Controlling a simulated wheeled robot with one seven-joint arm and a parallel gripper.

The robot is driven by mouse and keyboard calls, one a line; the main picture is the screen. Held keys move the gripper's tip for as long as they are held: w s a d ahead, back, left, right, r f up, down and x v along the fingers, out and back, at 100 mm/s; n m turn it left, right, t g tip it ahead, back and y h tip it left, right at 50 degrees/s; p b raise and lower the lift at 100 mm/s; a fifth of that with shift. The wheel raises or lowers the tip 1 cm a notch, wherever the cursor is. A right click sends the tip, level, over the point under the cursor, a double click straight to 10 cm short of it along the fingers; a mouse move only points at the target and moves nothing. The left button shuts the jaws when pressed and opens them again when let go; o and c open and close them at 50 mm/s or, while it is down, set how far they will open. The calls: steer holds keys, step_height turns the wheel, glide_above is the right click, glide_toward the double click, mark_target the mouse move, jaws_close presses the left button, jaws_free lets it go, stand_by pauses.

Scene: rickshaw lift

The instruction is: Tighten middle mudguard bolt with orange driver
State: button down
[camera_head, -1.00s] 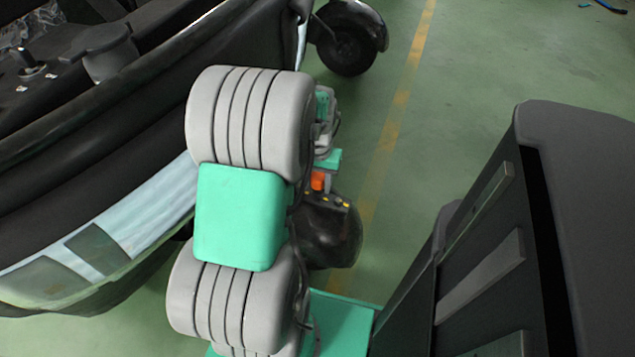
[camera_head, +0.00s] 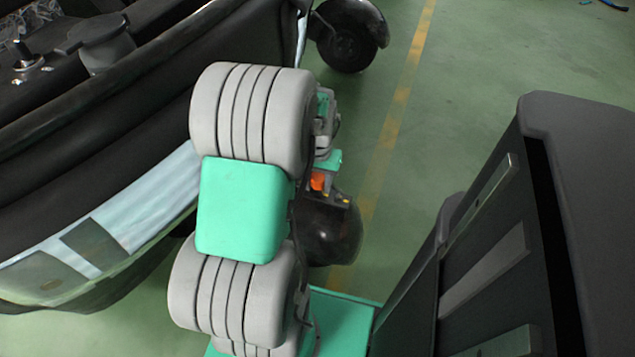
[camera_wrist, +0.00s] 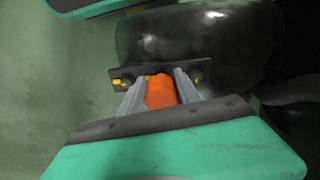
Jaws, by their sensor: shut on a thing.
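My gripper (camera_wrist: 159,92) is shut on the orange driver (camera_wrist: 162,91), whose handle sits between the two grey fingers. The driver also shows in the head view (camera_head: 318,181), partly behind my arm. Its far end points at a dark bracket strip (camera_wrist: 215,72) on the black mudguard (camera_wrist: 190,40). A yellow bolt (camera_wrist: 119,83) shows at the strip's left end and another (camera_wrist: 196,78) just right of the fingers. A bit of yellow shows beside the driver's tip. Whether the tip sits on the middle bolt is hidden. The mudguard also shows in the head view (camera_head: 333,232).
The dark rickshaw body (camera_head: 110,130) fills the left of the head view, close to my arm. A wheel (camera_head: 347,42) stands at the top. A dark cabinet-like block (camera_head: 580,210) is at right. Green floor (camera_head: 450,110) with a yellow line is clear between.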

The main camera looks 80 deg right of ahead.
mark_target(318, 179)
steer(key=shift+f, duration=0.35)
steer(key=m+p, duration=0.1)
steer(key=m, duration=0.3)
steer(key=shift+m, duration=0.3)
steer(key=m+p, duration=0.1)
steer(key=m, duration=0.4)
steer(key=shift+s, duration=0.1)
steer(key=shift+a+r+p, duration=0.1)
steer(key=shift+r+p, duration=0.75)
steer(key=shift+p, duration=0.15)
steer(key=shift+s+r, duration=0.2)
steer(key=shift+r, duration=0.1)
steer(key=shift+w+r+p, duration=0.25)
steer(key=shift+r+p, duration=0.95)
steer(key=shift+r, duration=0.05)
steer(key=shift+r+p, duration=0.95)
steer(key=shift+r, duration=0.2)
